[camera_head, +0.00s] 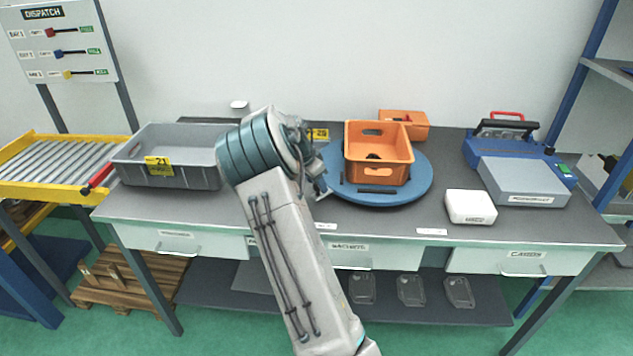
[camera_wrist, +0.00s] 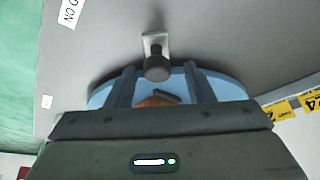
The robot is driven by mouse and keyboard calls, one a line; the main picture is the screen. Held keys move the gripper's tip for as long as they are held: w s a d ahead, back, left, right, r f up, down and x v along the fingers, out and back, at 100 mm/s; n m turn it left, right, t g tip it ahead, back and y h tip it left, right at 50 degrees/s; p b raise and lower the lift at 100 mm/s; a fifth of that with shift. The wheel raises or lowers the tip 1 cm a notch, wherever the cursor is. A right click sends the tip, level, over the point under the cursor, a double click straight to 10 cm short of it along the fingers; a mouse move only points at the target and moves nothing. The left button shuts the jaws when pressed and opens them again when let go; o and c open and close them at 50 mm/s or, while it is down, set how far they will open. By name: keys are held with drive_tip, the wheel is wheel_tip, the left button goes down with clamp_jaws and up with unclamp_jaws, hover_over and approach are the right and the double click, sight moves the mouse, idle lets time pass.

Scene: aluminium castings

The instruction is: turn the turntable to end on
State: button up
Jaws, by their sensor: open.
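The turntable is a blue disc (camera_head: 418,186) on the grey table. An orange crate (camera_head: 366,172) with a hand hole sits on it, with a dark object inside. In the wrist view the disc (camera_wrist: 232,88) lies under my fingers, and a little of the orange (camera_wrist: 150,102) shows between them. My gripper (camera_head: 322,186) is open at the disc's left edge, partly hidden by my arm. In the wrist view my gripper (camera_wrist: 158,74) has its two fingers apart. A dark round knob on a light metal bracket (camera_wrist: 156,62) shows between the fingertips; contact cannot be told.
A white label ending "D ON" (camera_wrist: 70,12) lies on the table. A grey bin (camera_head: 205,179) stands left, an orange box (camera_head: 404,120) behind the disc. A white box (camera_head: 469,206) and a blue machine (camera_head: 515,160) stand right. The table front between is clear.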

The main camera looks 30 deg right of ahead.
drive_tip(key=w+b+v, duration=0.1)
drive_tip(key=v, duration=1.2)
drive_tip(key=shift+s+r, duration=0.35)
drive_tip(key=shift+s, duration=0.15)
drive_tip(key=s+a+n+y, duration=0.1)
drive_tip(key=s+a+n, duration=0.4)
drive_tip(key=s, duration=0.6)
drive_tip(key=s+a+n+t+y, duration=0.1)
drive_tip(key=s+a+n+y, duration=0.1)
drive_tip(key=s+a+n, duration=0.3)
drive_tip(key=s+a+f+n+t+y, duration=0.1)
drive_tip(key=s+a+n, duration=0.4)
drive_tip(key=s, duration=1.3)
drive_tip(key=a, duration=0.4)
drive_tip(key=shift+s+a+n+y, duration=0.2)
drive_tip(key=shift+n+y, duration=0.1)
drive_tip(key=shift+n, duration=0.1)
drive_tip(key=shift+d+f, duration=0.1)
